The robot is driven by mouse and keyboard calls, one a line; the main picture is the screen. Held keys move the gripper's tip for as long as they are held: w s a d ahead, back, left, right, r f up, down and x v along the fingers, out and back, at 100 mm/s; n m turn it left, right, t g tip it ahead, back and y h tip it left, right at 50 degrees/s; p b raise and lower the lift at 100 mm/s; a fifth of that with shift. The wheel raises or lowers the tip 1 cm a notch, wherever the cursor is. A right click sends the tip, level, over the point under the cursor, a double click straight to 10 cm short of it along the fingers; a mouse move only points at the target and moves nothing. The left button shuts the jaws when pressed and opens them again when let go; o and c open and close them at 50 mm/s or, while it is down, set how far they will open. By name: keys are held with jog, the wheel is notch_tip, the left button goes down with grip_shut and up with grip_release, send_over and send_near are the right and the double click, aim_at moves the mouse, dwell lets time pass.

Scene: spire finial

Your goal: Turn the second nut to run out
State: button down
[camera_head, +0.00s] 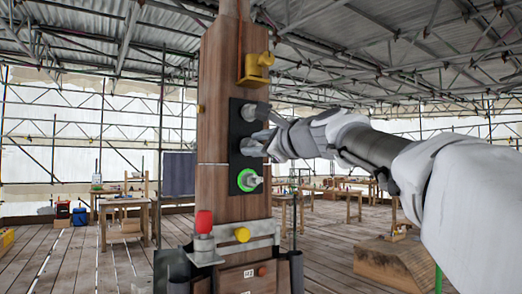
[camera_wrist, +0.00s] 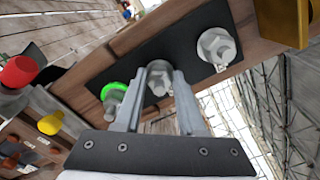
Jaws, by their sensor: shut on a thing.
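A black plate (camera_head: 237,128) on the upright wooden post carries three metal nuts in a column. The second nut (camera_wrist: 160,84) is the middle one, and it shows between my fingers in the wrist view. My gripper (camera_head: 267,140) reaches in from the right and is shut on this nut, which it partly hides in the head view. The top nut (camera_head: 248,112) is just above my gripper, and it is at the right in the wrist view (camera_wrist: 216,46). The bottom nut (camera_head: 248,181) has a bright green ring around it, also seen at left in the wrist view (camera_wrist: 114,92).
A yellow fitting (camera_head: 256,67) sticks out of the post above the plate. Below the plate are a red knob (camera_head: 203,222), a yellow knob (camera_head: 242,234) and a grey metal bracket (camera_head: 262,229). Workbenches (camera_head: 344,205) stand well behind on the plank floor.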

jog(key=m+b, duration=0.3)
jog(key=m, duration=0.6)
jog(key=m+b, duration=0.4)
jog(key=m, duration=0.5)
jog(key=m+b, duration=0.3)
jog(key=m, duration=0.5)
jog(key=shift+w+d+f+m+b, duration=0.15)
jog(key=shift+w+d+m+b, duration=0.15)
jog(key=shift+d+m, duration=0.1)
dwell(1.4)
dwell(0.4)
jog(key=c, duration=0.5)
grip_release()
